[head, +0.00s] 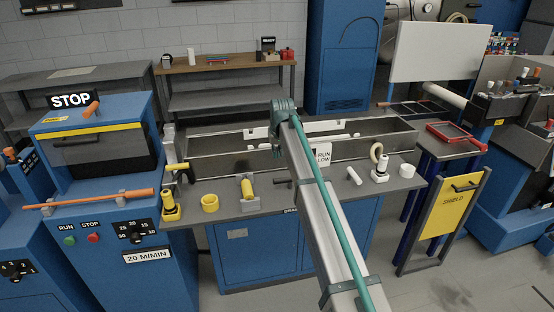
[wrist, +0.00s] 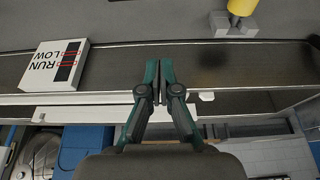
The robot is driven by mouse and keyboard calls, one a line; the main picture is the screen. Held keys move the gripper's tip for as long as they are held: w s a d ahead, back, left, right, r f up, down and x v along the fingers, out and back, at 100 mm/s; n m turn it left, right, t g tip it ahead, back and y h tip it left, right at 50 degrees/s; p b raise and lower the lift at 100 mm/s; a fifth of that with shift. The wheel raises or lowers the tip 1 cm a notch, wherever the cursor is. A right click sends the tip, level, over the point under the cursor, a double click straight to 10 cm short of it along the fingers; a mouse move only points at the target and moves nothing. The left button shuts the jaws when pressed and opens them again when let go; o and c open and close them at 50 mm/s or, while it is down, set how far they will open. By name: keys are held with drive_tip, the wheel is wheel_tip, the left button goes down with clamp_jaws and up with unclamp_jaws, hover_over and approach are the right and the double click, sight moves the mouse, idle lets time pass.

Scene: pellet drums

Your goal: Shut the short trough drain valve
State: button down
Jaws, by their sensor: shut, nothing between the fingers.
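My gripper (wrist: 158,82) is shut and empty, its two green fingertips together in the wrist view. In the head view my gripper (head: 277,148) is over the metal trough (head: 225,150) in the bench. The trough's rim and inner wall (wrist: 120,62) cross the wrist view beneath the fingers. A label that seems to read DRAIN (head: 291,211) is on the bench's front edge, partly hidden by my arm. A small dark part (head: 282,182) sits above it; I cannot tell whether it is the drain valve handle. I cannot tell which part of the trough is the short one.
A white RUN LOW box (head: 323,155) stands at the trough's front, also in the wrist view (wrist: 55,65). The blue STOP machine (head: 95,140) stands left.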

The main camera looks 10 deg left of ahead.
sight(283, 180)
drive_tip(key=p+x, duration=0.2)
drive_tip(key=x, duration=0.7)
drive_tip(key=shift+p, duration=0.3)
drive_tip(key=s, duration=0.1)
drive_tip(key=s+d+p, duration=0.1)
drive_tip(key=shift+s+d, duration=0.15)
drive_tip(key=shift+s, duration=0.15)
drive_tip(key=shift+s+d, duration=0.15)
drive_tip(key=shift+s, duration=0.15)
drive_tip(key=shift+s+d+f, duration=0.1)
drive_tip(key=shift+s+f, duration=0.1)
drive_tip(key=shift+f, duration=0.1)
drive_tip(key=shift+s, duration=0.1)
